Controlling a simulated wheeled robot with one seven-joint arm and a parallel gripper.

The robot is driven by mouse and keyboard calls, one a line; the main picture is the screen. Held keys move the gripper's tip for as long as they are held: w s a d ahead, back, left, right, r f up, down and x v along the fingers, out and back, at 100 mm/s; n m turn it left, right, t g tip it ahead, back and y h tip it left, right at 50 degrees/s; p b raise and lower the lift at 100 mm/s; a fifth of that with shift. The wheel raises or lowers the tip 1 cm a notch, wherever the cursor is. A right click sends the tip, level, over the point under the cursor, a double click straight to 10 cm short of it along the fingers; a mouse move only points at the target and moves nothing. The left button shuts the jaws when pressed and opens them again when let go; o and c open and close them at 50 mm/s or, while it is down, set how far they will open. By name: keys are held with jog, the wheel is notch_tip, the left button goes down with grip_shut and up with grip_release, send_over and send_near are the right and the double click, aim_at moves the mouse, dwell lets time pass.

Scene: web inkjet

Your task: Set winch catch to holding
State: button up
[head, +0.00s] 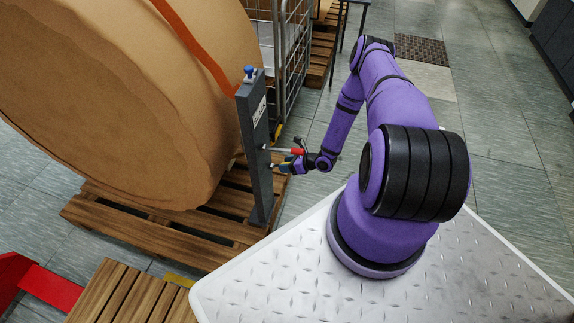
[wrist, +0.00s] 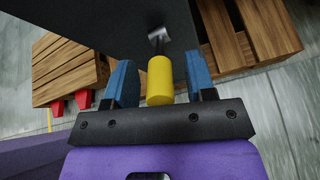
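A dark grey post (head: 256,150) stands upright beside the big brown roll, with a white label on its face. A short lever with a yellow cylindrical grip (wrist: 160,80) sticks out from the post on a metal stem. A lever with a red end (head: 297,151) comes off the post just above my gripper (head: 284,166). A blue knob (head: 249,72) sits on top of the post. In the wrist view my gripper (wrist: 161,85) has its blue fingers apart on either side of the yellow grip, with gaps showing. I cannot tell which part is the winch catch.
The brown roll (head: 110,90) with an orange strap (head: 195,40) rests on a wooden pallet (head: 160,225). A wire cage (head: 293,55) stands behind the post. A second pallet (head: 125,295) and a red part (head: 45,285) are front left. Open floor (head: 500,140) lies to the right.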

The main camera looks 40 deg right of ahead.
jog(key=v, duration=1.1)
dwell(0.5)
